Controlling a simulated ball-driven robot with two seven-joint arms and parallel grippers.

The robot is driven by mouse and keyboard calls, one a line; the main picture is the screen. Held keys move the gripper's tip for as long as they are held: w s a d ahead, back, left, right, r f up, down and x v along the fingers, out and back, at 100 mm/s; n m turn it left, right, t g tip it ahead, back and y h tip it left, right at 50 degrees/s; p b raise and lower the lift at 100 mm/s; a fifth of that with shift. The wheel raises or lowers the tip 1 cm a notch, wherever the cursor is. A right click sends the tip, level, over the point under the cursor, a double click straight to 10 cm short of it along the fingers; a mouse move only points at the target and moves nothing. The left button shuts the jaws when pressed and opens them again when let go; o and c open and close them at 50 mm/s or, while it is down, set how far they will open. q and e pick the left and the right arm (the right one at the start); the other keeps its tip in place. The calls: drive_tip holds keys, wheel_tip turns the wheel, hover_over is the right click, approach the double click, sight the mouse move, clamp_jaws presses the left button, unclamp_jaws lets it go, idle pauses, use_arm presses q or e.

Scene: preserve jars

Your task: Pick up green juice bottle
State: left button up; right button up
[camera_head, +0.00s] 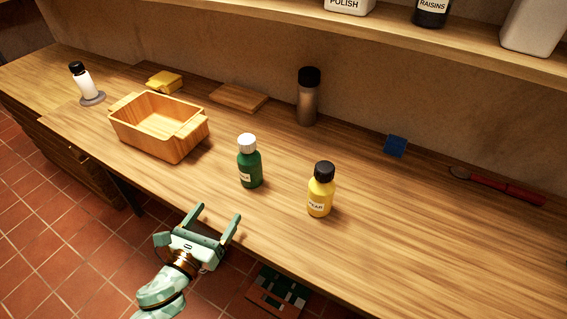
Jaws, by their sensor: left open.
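The green juice bottle (250,167), with a white cap and a small label, stands upright on the wooden counter (420,235) near its front edge. My left gripper (215,215) is open and empty. It is in front of the counter's edge, below and to the left of the green bottle in the picture, and apart from it. Its two fingers point toward the counter. My right gripper is not in view.
A yellow bottle (320,194) with a black cap stands right of the green one. A wooden crate (160,128) is to the left. Behind are a dark cylinder (307,98), a board (238,97) and a blue block (395,145). A shelf (400,30) runs above.

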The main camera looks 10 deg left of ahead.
sight(244, 174)
use_arm(q)
drive_tip(key=shift+w+d+r+m, duration=0.55)
drive_tip(key=shift+w+r+m, duration=0.1)
drive_tip(key=shift+w, duration=0.15)
drive_tip(key=x, duration=0.9)
drive_tip(key=shift+b, duration=0.3)
drive_tip(key=b+x, duration=0.1)
drive_tip(key=x, duration=0.5)
drive_tip(key=shift+w+d, duration=0.2)
drive_tip(key=shift+r, duration=0.1)
clamp_jaws()
